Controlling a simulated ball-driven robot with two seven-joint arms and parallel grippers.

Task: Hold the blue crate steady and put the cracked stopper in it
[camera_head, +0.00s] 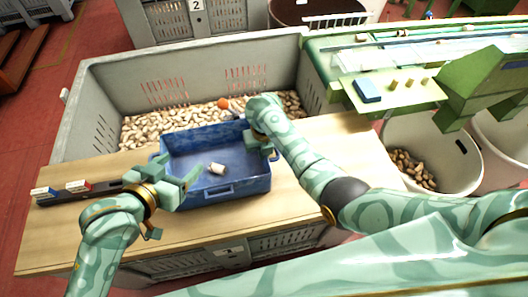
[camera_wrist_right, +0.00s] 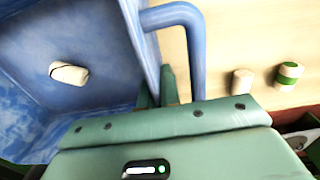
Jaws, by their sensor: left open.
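The blue crate (camera_head: 238,186) stands on the wooden table and also shows in the right wrist view (camera_wrist_right: 105,25). My left gripper (camera_head: 182,178) is open and empty, at the crate's left wall. My right gripper (camera_wrist_right: 156,92) is at the crate's right wall beside the handle, its narrow fingers straddling the rim and shut on it. The fingertips are partly hidden.
A pale stopper (camera_wrist_right: 242,82) and a green-banded one (camera_wrist_right: 288,76) stand on the table right of the crate. A grey bin (camera_head: 95,92) of stoppers with an orange ball (camera_head: 223,103) lies behind. A dark rail (camera_head: 105,191) with small blocks is at left.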

